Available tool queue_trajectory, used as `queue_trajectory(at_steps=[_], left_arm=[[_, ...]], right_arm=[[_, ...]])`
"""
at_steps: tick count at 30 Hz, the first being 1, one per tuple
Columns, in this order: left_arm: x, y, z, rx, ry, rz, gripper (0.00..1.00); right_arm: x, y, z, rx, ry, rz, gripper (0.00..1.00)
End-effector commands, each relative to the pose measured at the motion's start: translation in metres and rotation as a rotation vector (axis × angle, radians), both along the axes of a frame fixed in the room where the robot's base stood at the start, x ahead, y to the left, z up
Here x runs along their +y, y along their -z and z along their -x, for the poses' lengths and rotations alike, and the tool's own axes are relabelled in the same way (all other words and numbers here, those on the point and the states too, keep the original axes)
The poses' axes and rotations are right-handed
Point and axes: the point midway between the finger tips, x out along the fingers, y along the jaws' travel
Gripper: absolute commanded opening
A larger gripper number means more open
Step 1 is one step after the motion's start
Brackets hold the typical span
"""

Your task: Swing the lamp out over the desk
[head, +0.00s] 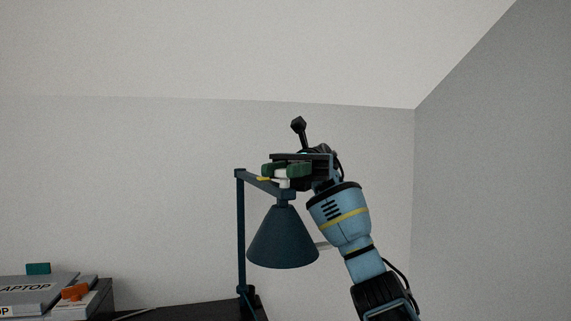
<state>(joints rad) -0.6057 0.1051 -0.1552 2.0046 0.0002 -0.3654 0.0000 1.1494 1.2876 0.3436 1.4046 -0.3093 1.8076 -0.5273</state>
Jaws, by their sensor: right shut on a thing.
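The lamp (282,241) has a dark blue cone shade hanging from a short horizontal arm (256,179) on top of a thin upright post (241,228). The post stands on the dark desk (190,312), and the shade hangs to the right of the post. My right gripper (279,171) comes in from the right and is shut on the lamp near the outer end of its arm, just above the shade. The fingers hide part of that arm end. My left gripper is not in view.
A grey box marked "APTOR" (38,290) lies at the lower left, with a green piece (38,268) and an orange piece (75,291) by it. A plain wall stands behind, with a sloped ceiling above. The air left of the post is clear.

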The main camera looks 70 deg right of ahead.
Motion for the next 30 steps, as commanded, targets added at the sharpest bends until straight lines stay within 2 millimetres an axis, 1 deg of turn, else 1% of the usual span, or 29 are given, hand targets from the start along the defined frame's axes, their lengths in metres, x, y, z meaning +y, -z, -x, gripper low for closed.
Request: queue_trajectory(at_steps=[18,19,21,23,24,30], left_arm=[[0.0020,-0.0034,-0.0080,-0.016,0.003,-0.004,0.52],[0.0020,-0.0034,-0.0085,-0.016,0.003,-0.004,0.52],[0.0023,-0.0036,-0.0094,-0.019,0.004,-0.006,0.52],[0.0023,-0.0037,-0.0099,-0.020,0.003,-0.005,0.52],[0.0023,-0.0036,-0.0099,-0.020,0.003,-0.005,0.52],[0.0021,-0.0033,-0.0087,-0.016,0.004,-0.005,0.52]], right_arm=[[-0.0014,-0.0017,0.0022,-0.005,-0.020,-0.004,0.00],[-0.0015,-0.0018,0.0023,-0.005,-0.020,-0.004,0.30],[-0.0015,-0.0018,0.0023,-0.005,-0.019,-0.004,0.39],[-0.0013,-0.0015,0.0020,-0.005,-0.019,-0.003,0.47],[-0.0012,-0.0013,0.0017,-0.004,-0.019,-0.003,0.49],[-0.0008,-0.0005,0.0008,-0.002,-0.019,-0.002,0.49]])
